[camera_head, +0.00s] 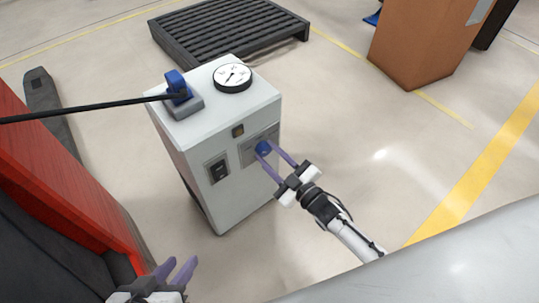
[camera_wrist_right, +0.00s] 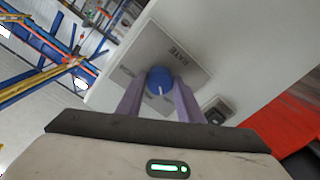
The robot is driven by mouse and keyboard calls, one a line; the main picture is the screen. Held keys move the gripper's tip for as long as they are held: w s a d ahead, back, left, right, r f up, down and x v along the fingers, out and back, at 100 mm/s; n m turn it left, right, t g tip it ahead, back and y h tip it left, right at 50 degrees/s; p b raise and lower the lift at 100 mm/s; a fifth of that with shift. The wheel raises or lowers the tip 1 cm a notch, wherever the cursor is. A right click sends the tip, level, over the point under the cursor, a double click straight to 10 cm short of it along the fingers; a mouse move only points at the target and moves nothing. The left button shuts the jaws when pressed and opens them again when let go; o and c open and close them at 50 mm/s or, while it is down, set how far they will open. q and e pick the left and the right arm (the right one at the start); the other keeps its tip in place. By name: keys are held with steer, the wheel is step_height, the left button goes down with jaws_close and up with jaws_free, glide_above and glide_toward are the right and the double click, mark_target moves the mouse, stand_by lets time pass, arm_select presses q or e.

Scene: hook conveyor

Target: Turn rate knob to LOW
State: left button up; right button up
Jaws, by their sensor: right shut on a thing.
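The rate knob (camera_head: 263,148) is blue and round, on a grey panel on the front of the white cabinet. My right gripper (camera_head: 268,153) is shut on it, one finger on each side. In the right wrist view, the knob (camera_wrist_right: 160,80) sits between the purple fingers of the right gripper (camera_wrist_right: 159,88), and its white pointer line points down in the picture. My left gripper (camera_head: 178,270) is at the bottom left, fingers apart and empty, away from the cabinet.
The cabinet (camera_head: 190,140) carries a round dial gauge (camera_head: 232,77), a blue connector (camera_head: 177,85) with a black cable, and a black switch (camera_head: 218,169). A dark pallet (camera_head: 230,30) lies behind it. A red structure (camera_head: 50,180) stands left.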

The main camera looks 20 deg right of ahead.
arm_select(q)
steer(key=shift+d, duration=0.1)
arm_select(e)
steer(key=shift+n, duration=1.2)
arm_select(q)
steer(key=shift+f, duration=0.1)
arm_select(e)
steer(key=o, duration=1.1)
steer(key=shift+c, duration=0.2)
arm_select(q)
steer(key=shift+d, duration=0.1)
arm_select(e)
steer(key=shift+s, duration=0.1)
steer(key=shift+s+d, duration=0.15)
steer(key=shift+s, duration=0.15)
arm_select(q)
steer(key=shift+s+a+r+n+t+p, duration=0.2)
steer(key=shift+a+r+p, duration=0.25)
steer(key=shift+p, duration=0.15)
steer(key=shift+s+a+r+n+t+p, duration=0.1)
steer(key=shift+a+r+t+p, duration=0.1)
steer(key=shift+a+r+p, duration=0.3)
arm_select(e)
steer(key=v, duration=0.9)
steer(key=shift+s, duration=0.25)
arm_select(q)
steer(key=shift+d, duration=0.1)
arm_select(e)
steer(key=shift+d+r, duration=0.1)
